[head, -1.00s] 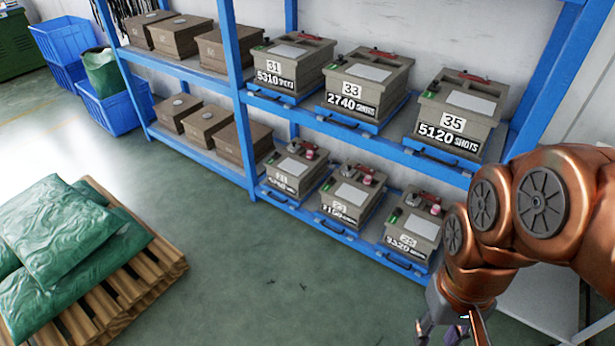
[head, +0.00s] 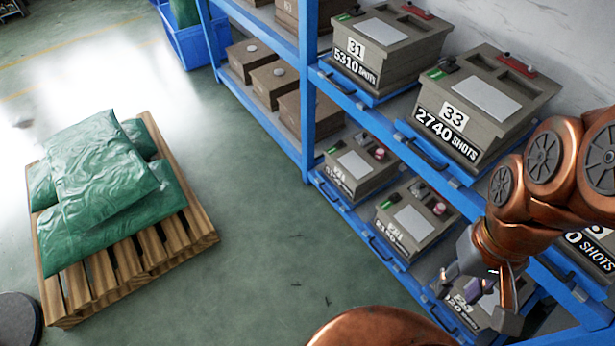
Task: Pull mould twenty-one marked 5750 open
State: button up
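Three grey moulds sit on blue pull-out trays on the lower shelf. Their labels are too blurred to read surely, so I cannot confirm which one is marked 5750. The leftmost lower mould (head: 350,172) has a dark handle (head: 327,190) on its tray front. The middle lower mould (head: 408,222) has a handle (head: 382,254) too. The right lower mould (head: 466,309) is partly hidden behind my gripper (head: 478,297). My gripper is open, fingers spread and empty, in front of the right lower mould, apart from the leftmost one.
The upper shelf holds mould 31 (head: 385,47) marked 5310 and mould 33 (head: 480,105) marked 2740. A blue rack post (head: 308,90) stands left of them. A wooden pallet (head: 130,262) with green sacks (head: 100,175) lies at left. The floor between is clear.

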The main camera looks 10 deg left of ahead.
aim_at(352, 173)
jog(key=u, duration=0.75)
jog(key=i, duration=0.8)
jog(key=u, duration=1.3)
jog(key=i, duration=0.25)
jog(key=u, duration=0.05)
